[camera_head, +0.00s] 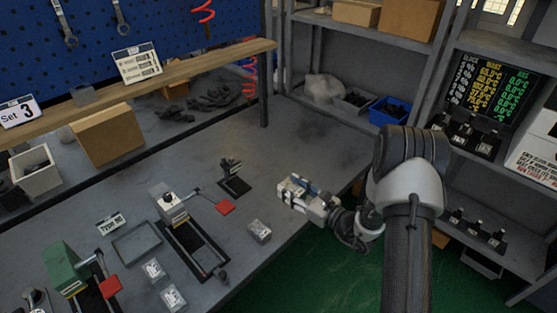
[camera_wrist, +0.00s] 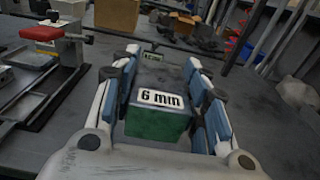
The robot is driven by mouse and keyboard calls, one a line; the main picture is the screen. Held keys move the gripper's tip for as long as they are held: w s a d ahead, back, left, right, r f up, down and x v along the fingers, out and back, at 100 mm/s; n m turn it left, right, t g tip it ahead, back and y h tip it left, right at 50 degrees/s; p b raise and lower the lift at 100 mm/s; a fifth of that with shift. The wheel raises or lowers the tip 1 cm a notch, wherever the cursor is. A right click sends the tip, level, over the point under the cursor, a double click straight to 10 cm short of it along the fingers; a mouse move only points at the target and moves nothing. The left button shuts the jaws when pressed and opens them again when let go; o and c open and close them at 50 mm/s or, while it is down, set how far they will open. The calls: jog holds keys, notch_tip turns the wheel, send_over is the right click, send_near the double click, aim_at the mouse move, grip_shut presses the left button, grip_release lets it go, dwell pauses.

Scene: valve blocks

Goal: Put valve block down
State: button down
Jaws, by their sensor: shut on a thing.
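My gripper (camera_wrist: 160,100) is shut on a block (camera_wrist: 158,122) with a green front and a white "6 mm" label. The block sits between the blue finger pads in the wrist view. In the head view my gripper (camera_head: 305,193) is low over the grey workbench, near its right front edge. The fingers hide most of the block there. I cannot tell whether the block touches the bench.
Small grey blocks (camera_head: 260,231) (camera_head: 155,270) stand on the bench (camera_head: 310,145) left of my gripper. Bare bench lies behind my gripper. Shelves (camera_head: 500,225) stand right.

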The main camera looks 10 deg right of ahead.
jog(key=s+r+m+t+h+b, duration=0.1)
jog(key=s+r+h+b, duration=0.1)
jog(key=s, duration=1)
jog(key=n+g+y+p, duration=0.1)
jog(key=y+p, duration=0.1)
send_over(290, 232)
jog(key=shift+f, duration=0.85)
notch_tip(290, 232, down, 20)
jog(key=b, duration=0.5)
jog(key=shift+r, duration=0.2)
jog(key=shift+f, duration=0.1)
jog(key=shift+f+b, duration=0.15)
jog(key=shift+b, duration=0.3)
jog(key=c, duration=0.9)
grip_release()
jog(key=shift+c, duration=0.2)
jog(key=shift+p, duration=0.4)
